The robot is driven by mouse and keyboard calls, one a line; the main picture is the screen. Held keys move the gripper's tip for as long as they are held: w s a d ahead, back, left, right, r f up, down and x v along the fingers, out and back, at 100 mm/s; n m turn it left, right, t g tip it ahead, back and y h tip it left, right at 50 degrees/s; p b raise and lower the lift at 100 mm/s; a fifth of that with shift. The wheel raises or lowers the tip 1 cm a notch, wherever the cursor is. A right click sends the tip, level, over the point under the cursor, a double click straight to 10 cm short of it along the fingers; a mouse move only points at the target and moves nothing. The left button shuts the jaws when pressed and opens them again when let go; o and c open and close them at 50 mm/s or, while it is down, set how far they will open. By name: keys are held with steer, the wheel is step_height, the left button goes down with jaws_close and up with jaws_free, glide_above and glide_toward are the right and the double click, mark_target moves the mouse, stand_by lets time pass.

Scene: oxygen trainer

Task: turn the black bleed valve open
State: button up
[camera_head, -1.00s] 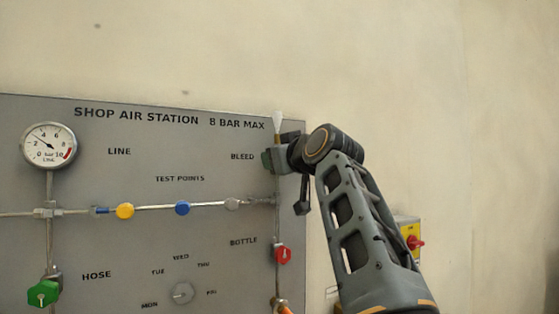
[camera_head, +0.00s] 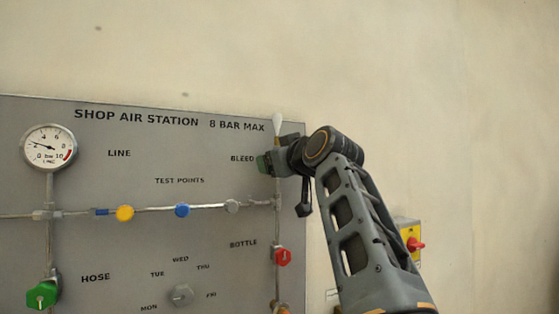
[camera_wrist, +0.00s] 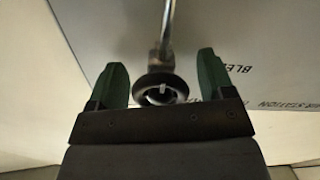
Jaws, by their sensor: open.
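The black bleed valve (camera_wrist: 161,90) shows in the wrist view as a dark round knob with a pale mark across its middle, on a metal pipe. My gripper (camera_wrist: 161,88) is open, with one green finger on each side of the knob and a visible gap to each. Whether the fingers reach past the knob in depth I cannot tell. In the head view my gripper (camera_head: 264,163) is at the panel's right edge beside the BLEED label, and the valve is hidden behind it.
The grey panel (camera_head: 120,240) carries a gauge (camera_head: 48,147), a green hose valve (camera_head: 42,295), a red bottle valve (camera_head: 283,256), and yellow (camera_head: 125,213) and blue (camera_head: 183,210) test points. A white tip (camera_head: 278,122) tops the pipe above my gripper. A yellow switch box (camera_head: 409,237) is right of my arm.

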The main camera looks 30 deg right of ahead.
steer(key=s+b, duration=0.2)
steer(key=s, duration=1.1)
steer(key=shift+s+d+b, duration=0.15)
steer(key=shift+s+b, duration=0.25)
steer(key=w+a+f+m+g+p, duration=0.1)
steer(key=w+f+g+p, duration=0.15)
steer(key=f, duration=0.45)
steer(key=w+a+f+m+g+y+p, duration=0.1)
steer(key=w+a+f+m+g+p, duration=0.2)
steer(key=f, duration=0.4)
steer(key=w+f+g+p, duration=0.1)
steer(key=f+g+p, duration=0.2)
steer(key=f+p, duration=0.25)
steer(key=s+a+f+g+p, duration=0.1)
steer(key=s+a+f+g, duration=0.1)
steer(key=f, duration=0.4)
steer(key=s+a+f+g+h+p, duration=0.1)
steer(key=s+a+f+g+p, duration=0.1)
steer(key=s+f, duration=0.2)
steer(key=s+a+f+g+p, duration=0.2)
steer(key=s+f, duration=0.2)
steer(key=f, duration=0.6)
steer(key=shift+f+n, duration=0.25)
steer(key=shift+n, duration=0.15)
